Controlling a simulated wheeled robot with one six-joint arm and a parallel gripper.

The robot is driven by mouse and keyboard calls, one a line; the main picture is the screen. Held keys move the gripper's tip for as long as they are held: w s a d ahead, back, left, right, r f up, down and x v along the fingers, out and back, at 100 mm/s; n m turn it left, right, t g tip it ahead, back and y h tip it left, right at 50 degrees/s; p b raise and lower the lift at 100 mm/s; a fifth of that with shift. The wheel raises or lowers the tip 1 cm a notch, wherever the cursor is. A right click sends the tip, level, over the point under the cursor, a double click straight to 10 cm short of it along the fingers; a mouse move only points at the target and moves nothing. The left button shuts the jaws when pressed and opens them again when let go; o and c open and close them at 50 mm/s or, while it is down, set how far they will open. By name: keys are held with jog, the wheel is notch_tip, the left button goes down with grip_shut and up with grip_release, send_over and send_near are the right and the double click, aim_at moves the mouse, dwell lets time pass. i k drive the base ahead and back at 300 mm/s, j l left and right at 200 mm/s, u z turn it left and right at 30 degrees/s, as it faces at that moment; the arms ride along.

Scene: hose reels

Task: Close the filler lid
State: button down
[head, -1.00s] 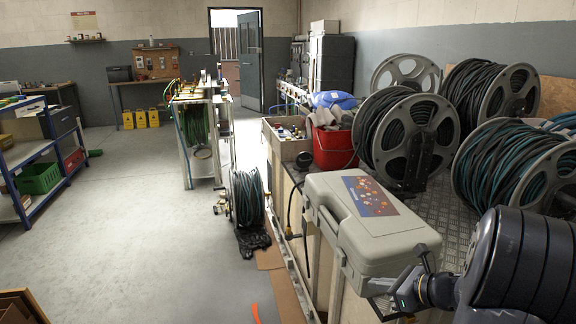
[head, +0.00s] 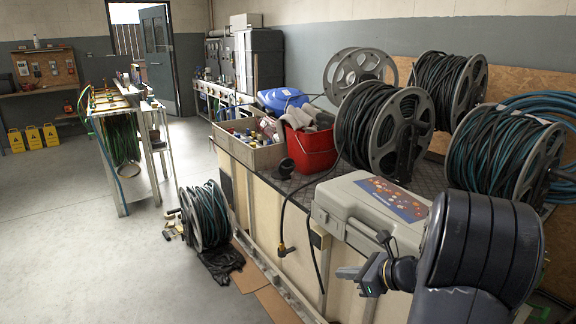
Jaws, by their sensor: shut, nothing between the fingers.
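No filler lid can be made out in the head view. My gripper (head: 362,276) is at the lower right, shut and empty, in front of the bench side and below the front edge of a grey plastic case. The case (head: 372,207) is closed and lies on the bench top, with a printed label on its lid. My dark arm covers the right end of the case and part of the bench behind it.
Several hose reels (head: 385,130) stand on the bench (head: 262,186). A red bucket (head: 309,150) with cloths and a crate of bottles (head: 247,155) sit further left. A floor reel (head: 205,215) stands before the bench. The grey floor (head: 60,240) at left is clear.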

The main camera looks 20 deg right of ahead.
aim_at(286, 166)
jog(key=i+j+z, duration=0.2)
jog(key=i+j, duration=0.3)
jog(key=i, duration=0.25)
jog(key=i+j+z, duration=0.2)
jog(key=i+j, duration=0.35)
jog(key=i+l+z, duration=0.1)
jog(key=i, duration=0.35)
jog(key=i+l, duration=0.1)
jog(key=i, duration=0.3)
jog(key=i+l, duration=0.2)
jog(key=z, duration=0.05)
